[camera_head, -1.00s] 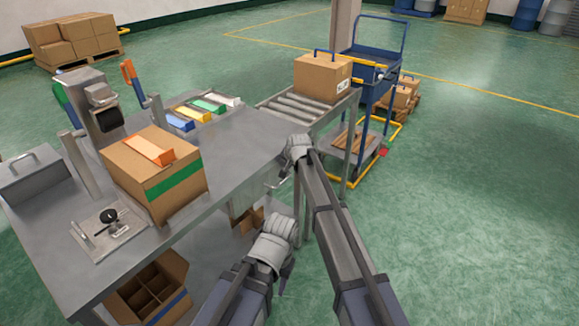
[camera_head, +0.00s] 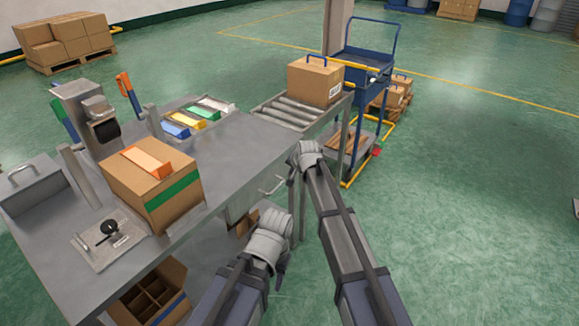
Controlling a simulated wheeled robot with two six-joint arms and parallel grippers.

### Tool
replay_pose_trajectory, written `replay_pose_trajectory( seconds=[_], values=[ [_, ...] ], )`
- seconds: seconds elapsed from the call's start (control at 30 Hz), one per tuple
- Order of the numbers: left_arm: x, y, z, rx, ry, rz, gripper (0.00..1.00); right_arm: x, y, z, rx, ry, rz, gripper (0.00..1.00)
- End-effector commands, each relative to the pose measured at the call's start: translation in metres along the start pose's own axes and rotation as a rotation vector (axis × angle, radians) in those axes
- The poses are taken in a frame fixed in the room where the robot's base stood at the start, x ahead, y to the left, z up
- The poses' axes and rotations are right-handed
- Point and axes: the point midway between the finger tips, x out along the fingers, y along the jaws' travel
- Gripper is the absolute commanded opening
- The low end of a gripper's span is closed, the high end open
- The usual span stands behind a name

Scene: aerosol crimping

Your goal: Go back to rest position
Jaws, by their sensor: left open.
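My left gripper (camera_head: 281,280) hangs low in front of the steel workbench (camera_head: 235,150), below the grey wrist of my left arm. Its jaws are open and I see nothing between them. My right arm reaches forward, its grey wrist near the bench's right end and the roller conveyor. The fingers of my right gripper are hidden or too small to make out. I see nothing held there.
A carton with green tape (camera_head: 155,190), a fixture plate (camera_head: 108,238) and coloured bins (camera_head: 195,118) are on the bench. A carton (camera_head: 315,82) sits on the roller conveyor (camera_head: 290,112). A blue cart (camera_head: 360,70) stands beyond.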

Motion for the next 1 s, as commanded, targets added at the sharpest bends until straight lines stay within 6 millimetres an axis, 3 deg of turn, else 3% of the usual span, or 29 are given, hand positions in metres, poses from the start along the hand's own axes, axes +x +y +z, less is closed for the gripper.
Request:
replay_pose_trajectory(
  seconds=[0.03,0.2,0.53,0.6,0.67,0.77,0.9,1.0],
  values=[
    [-0.015,-0.002,0.001,0.0,0.0,0.0,0.46,-0.018,-0.002,-0.002,0.0,0.0,0.0,0.0],
    [-0.029,-0.003,0.002,0.0,0.0,0.0,0.46,-0.036,0.0,-0.001,0.0,0.0,0.001,0.0],
    [-0.03,-0.003,0.002,0.0,0.0,0.0,0.46,-0.038,0.001,0.001,-0.001,-0.001,0.002,0.0],
    [-0.03,-0.003,0.002,0.0,0.0,0.0,0.46,-0.042,0.005,0.009,-0.018,-0.012,0.011,0.0],
    [-0.03,-0.003,0.002,0.0,0.0,0.0,0.46,-0.05,0.013,0.025,-0.055,-0.035,0.031,0.0],
    [-0.03,-0.003,0.002,0.0,0.0,0.0,0.46,-0.074,0.038,0.07,-0.169,-0.109,0.089,0.0],
    [-0.03,-0.003,0.002,0.0,0.0,0.0,0.46,-0.119,0.085,0.146,-0.384,-0.26,0.191,0.0],
    [-0.03,-0.003,0.002,0.0,0.0,0.0,0.46,-0.148,0.114,0.185,-0.512,-0.359,0.245,0.0]
  ],
)
